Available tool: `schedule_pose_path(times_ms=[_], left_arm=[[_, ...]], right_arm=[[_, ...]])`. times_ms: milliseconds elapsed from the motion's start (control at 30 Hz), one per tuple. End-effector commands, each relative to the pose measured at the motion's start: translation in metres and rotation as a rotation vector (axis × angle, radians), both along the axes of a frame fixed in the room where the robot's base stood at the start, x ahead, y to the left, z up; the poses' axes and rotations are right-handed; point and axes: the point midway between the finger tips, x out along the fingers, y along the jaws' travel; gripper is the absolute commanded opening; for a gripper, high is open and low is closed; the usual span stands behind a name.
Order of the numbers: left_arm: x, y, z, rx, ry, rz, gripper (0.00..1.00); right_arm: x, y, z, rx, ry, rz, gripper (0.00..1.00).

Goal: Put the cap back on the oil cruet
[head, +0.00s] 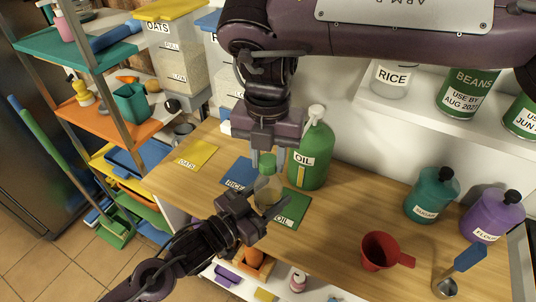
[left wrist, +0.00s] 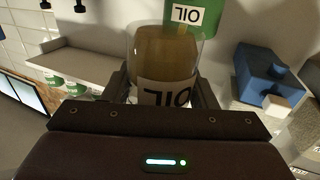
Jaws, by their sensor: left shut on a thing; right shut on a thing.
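The oil cruet (head: 266,193) is a small clear glass vessel at the middle of the wooden counter, near the green OIL mat (head: 291,208). My left gripper (head: 258,196) is shut around its body. The left wrist view shows the cruet (left wrist: 165,60) between the fingers, with tan oil inside and an upside-down OIL label. My right gripper (head: 267,152) points down from above, shut on the green cap (head: 267,161). The cap is right above the cruet's top; whether they touch I cannot tell. The cruet's mouth is hidden in the wrist view.
A large green OIL bottle (head: 316,157) stands close to the right of the cap. A blue RICE mat (head: 239,173) and yellow OATS mat (head: 196,153) lie leftward.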

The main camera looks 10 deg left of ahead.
Motion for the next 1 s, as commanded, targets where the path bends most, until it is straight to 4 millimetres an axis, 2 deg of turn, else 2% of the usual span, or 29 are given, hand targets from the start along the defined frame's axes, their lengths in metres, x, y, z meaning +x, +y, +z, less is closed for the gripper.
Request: schedule_pose_path(times_ms=[100, 233, 267, 400, 467, 767, 867, 1000], left_arm=[[0.0, 0.0, 0.001, -0.001, -0.001, 0.0, 0.0], [0.0, 0.0, 0.001, -0.001, -0.001, 0.0, 0.0], [0.0, 0.0, 0.001, -0.001, -0.001, 0.0, 0.0], [0.0, 0.0, 0.001, -0.001, -0.001, 0.0, 0.0], [0.0, 0.0, 0.001, -0.001, -0.001, 0.0, 0.0], [0.0, 0.0, 0.001, -0.001, -0.001, 0.0, 0.0], [0.0, 0.0, 0.001, -0.001, -0.001, 0.0, 0.0], [0.0, 0.0, 0.001, -0.001, -0.001, 0.0, 0.0]], right_arm=[[0.0, 0.0, 0.0, 0.002, 0.002, -0.202, 0.03], [0.0, 0.0, 0.0, 0.0, -0.002, -0.185, 0.03], [0.0, 0.0, 0.0, 0.0, -0.002, -0.184, 0.32], [0.0, 0.0, 0.0, 0.0, -0.002, -0.183, 0.5], [0.0, 0.0, 0.0, 0.0, -0.002, -0.182, 0.56], [0.0, 0.0, 0.003, 0.0, -0.003, -0.181, 0.56], [0.001, 0.0, 0.012, 0.001, -0.004, -0.182, 0.56], [0.001, 0.001, 0.039, 0.001, -0.009, -0.182, 0.56]])
